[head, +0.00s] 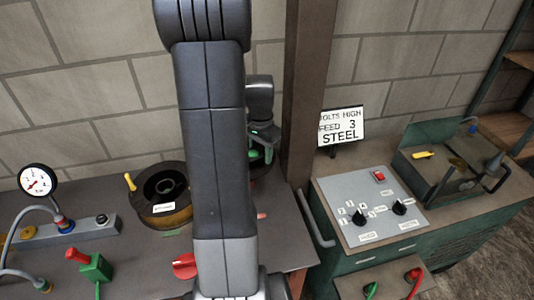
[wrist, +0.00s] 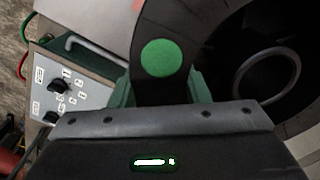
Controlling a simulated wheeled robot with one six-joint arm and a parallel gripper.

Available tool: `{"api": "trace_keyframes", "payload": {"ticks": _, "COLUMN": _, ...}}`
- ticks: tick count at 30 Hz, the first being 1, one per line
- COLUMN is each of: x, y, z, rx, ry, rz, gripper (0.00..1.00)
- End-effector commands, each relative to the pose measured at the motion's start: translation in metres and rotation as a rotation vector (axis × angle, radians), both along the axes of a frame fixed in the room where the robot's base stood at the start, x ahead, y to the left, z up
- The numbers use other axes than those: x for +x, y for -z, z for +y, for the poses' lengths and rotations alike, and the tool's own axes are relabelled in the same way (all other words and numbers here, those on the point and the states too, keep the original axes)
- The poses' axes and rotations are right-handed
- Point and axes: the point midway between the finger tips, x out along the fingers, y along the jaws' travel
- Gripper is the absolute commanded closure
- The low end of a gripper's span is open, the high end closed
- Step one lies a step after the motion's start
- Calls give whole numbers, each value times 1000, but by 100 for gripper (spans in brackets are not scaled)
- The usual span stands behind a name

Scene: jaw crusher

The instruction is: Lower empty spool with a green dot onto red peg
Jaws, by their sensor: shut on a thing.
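A black spool (wrist: 215,32) with a round green dot (wrist: 162,57) on its flange fills much of the wrist view. My gripper (wrist: 160,88) is shut on the spool's flange, with green jaws showing at both sides of it. A pale ring shows inside the spool's dark hollow at right. In the head view my gripper (head: 259,150) is largely hidden behind my arm, with a dark part of the spool (head: 268,168) just below it. I cannot make out the red peg for certain; a small red piece (head: 262,215) shows beside my arm on the bench.
A labelled spool (head: 165,212) with a yellow handle stands on the bench left of my arm. A red knob (head: 184,266), a gauge (head: 37,181) and a green block with a red top (head: 95,266) are nearby.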

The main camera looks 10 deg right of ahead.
Motion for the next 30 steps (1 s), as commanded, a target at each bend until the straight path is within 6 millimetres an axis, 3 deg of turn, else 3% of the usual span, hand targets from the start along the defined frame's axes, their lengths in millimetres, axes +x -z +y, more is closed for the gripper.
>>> {"api": "trace_keyframes", "payload": {"ticks": 5, "x": -14, "y": -8, "z": -17, "rx": 1, "ry": 132, "rz": 0, "gripper": 94}}
{"api": "trace_keyframes", "payload": {"ticks": 17, "x": -14, "y": -8, "z": -17, "rx": 5, "ry": 140, "rz": -7, "gripper": 94}}
{"api": "trace_keyframes", "payload": {"ticks": 30, "x": -14, "y": 20, "z": -17, "rx": 5, "ry": 138, "rz": -7, "gripper": 94}}
